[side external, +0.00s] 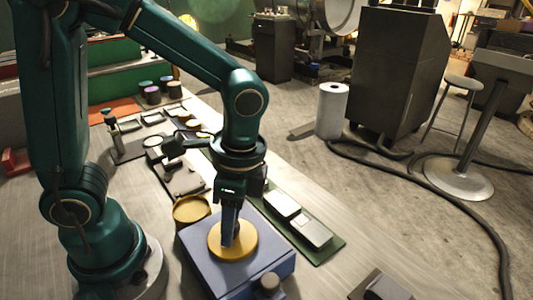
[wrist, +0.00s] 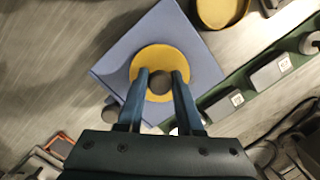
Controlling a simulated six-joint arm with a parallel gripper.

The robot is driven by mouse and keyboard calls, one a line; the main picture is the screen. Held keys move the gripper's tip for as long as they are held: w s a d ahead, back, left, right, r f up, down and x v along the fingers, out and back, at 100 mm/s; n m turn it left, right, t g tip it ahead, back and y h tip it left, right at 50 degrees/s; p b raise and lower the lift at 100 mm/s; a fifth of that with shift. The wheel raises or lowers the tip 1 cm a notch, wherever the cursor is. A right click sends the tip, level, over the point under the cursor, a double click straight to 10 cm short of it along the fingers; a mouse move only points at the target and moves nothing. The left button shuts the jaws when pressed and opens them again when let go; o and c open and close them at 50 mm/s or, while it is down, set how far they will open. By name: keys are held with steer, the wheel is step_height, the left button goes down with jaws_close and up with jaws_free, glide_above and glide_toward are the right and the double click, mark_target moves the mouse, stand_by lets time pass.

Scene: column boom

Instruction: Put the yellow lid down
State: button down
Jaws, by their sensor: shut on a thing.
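The yellow lid (side external: 248,246) is a flat round disc with a dark grey knob (wrist: 160,82) at its centre. My gripper (side external: 230,238) points down and is shut on the knob, one finger on each side of it. The lid is over the top of a blue box (side external: 198,254). In the wrist view the lid (wrist: 160,60) lies within the outline of the blue box (wrist: 118,58). I cannot tell whether the lid touches the box top or is slightly above it. The fingers hide part of the lid.
A round yellow container (side external: 191,209) stands just behind the box. A green strip (side external: 328,250) with pale-topped blocks (side external: 312,231) runs along the right. A dark cylinder (side external: 267,284) is at the box's front. Bare table lies to the left (wrist: 50,60).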

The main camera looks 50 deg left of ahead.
steer(key=c, duration=0.6)
jaws_free()
steer(key=shift+o, duration=0.2)
step_height(320, 180, up, 12)
steer(key=w+d, duration=0.1)
steer(key=n+t+h, duration=0.1)
steer(key=n+t, duration=0.5)
steer(key=n, duration=0.2)
glide_above(213, 231)
step_height(213, 231, down, 3)
steer(key=shift+w+a+f+n+t, duration=0.15)
steer(key=shift+a+f+n+t, duration=0.25)
steer(key=shift+a+f+n, duration=0.1)
